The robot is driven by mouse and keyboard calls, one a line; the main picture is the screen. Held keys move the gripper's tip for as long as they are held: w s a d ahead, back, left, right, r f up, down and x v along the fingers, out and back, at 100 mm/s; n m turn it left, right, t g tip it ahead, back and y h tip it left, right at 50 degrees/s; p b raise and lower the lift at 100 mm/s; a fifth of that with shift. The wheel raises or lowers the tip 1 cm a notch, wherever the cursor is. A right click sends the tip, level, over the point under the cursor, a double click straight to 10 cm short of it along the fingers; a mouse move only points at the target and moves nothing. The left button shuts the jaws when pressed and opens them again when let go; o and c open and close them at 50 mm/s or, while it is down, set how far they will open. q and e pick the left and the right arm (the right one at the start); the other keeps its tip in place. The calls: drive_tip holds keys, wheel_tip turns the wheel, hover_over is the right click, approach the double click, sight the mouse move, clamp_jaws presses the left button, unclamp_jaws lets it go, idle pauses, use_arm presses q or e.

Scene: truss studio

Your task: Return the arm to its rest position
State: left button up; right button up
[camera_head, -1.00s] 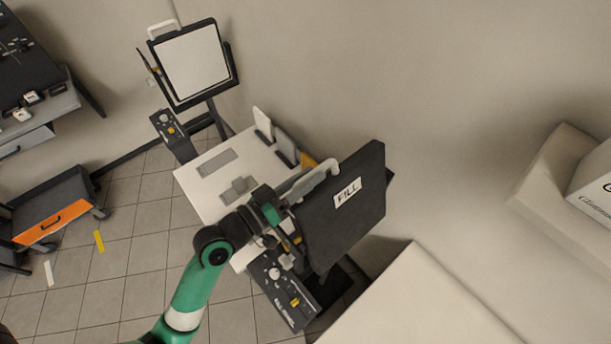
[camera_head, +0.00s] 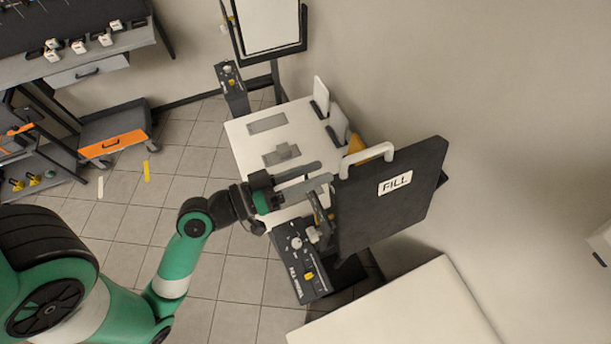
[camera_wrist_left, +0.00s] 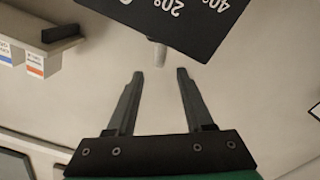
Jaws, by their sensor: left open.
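My left arm (camera_head: 180,262) is green and reaches in from the lower left in the head view. My left gripper (camera_head: 324,172) is open, with its two grey fingers apart, over the white table and just left of the black FILL panel (camera_head: 388,205). In the left wrist view the open fingers (camera_wrist_left: 158,75) hold nothing. A dark plate with degree marks (camera_wrist_left: 180,22) and a short pale post (camera_wrist_left: 160,53) show beyond the fingertips. My right gripper is not in view.
The white table (camera_head: 245,150) carries upright white plates. A black control box (camera_head: 300,262) stands below the gripper. A second framed panel (camera_head: 268,25) is at the top. Tiled floor (camera_head: 130,225) lies open between.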

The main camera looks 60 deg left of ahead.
use_arm(q)
drive_tip(key=shift+s+r, duration=0.15)
drive_tip(key=shift+s, duration=0.7)
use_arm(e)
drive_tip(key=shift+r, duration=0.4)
use_arm(q)
drive_tip(key=w+d+r+m+t+h+p, duration=0.1)
drive_tip(key=w+d+r+m+h+p, duration=0.15)
drive_tip(key=r, duration=0.75)
drive_tip(key=w+d+r+m+t+h+p, duration=0.1)
drive_tip(key=w+d+r+m+h, duration=0.25)
drive_tip(key=r, duration=0.65)
drive_tip(key=w+d+r+m+t+h+p, duration=0.2)
drive_tip(key=d+r+m, duration=0.2)
drive_tip(key=r, duration=0.7)
drive_tip(key=a+r+n+t+y, duration=0.1)
drive_tip(key=r+n+t+y, duration=0.1)
drive_tip(key=r, duration=0.6)
drive_tip(key=a+r+n+t+y+p, duration=0.1)
drive_tip(key=a+r+t+y, duration=0.1)
drive_tip(key=r+y, duration=0.3)
wheel_tip(320, 180, up, 4)
drive_tip(key=shift+s+r+n+t+y, duration=0.1)
drive_tip(key=shift+s+n+t+y, duration=0.25)
drive_tip(key=shift+t, duration=0.35)
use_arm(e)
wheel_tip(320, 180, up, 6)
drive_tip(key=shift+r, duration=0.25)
